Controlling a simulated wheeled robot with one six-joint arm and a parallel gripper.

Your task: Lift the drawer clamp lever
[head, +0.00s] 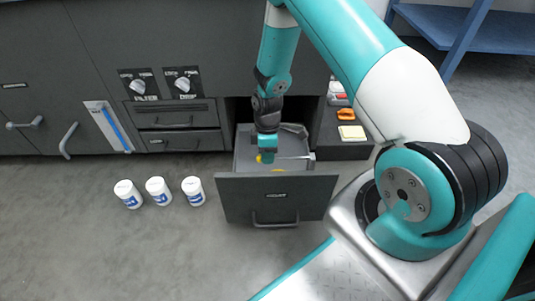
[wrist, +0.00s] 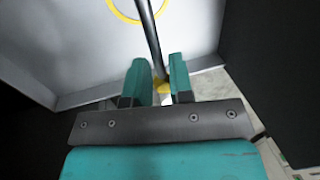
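The drawer (head: 278,197) is pulled out from the dark cabinet. A thin light lever (head: 292,157) lies across the inside of it, with its right end at the drawer's right wall. My gripper (head: 266,158) reaches down into the drawer at the lever's left end. In the wrist view the lever (wrist: 151,40) is a dark rod running to a yellow end (wrist: 162,87) between the two teal fingers of my gripper (wrist: 158,75). A yellow ring (wrist: 113,8) shows beyond, partly cut off.
Three white jars (head: 158,190) stand on the floor left of the drawer. Right of it is a dark surface (head: 342,150) with an orange item (head: 345,114) and a pale block (head: 352,132). Knobs (head: 184,85) and closed drawers (head: 180,141) are on the cabinet front.

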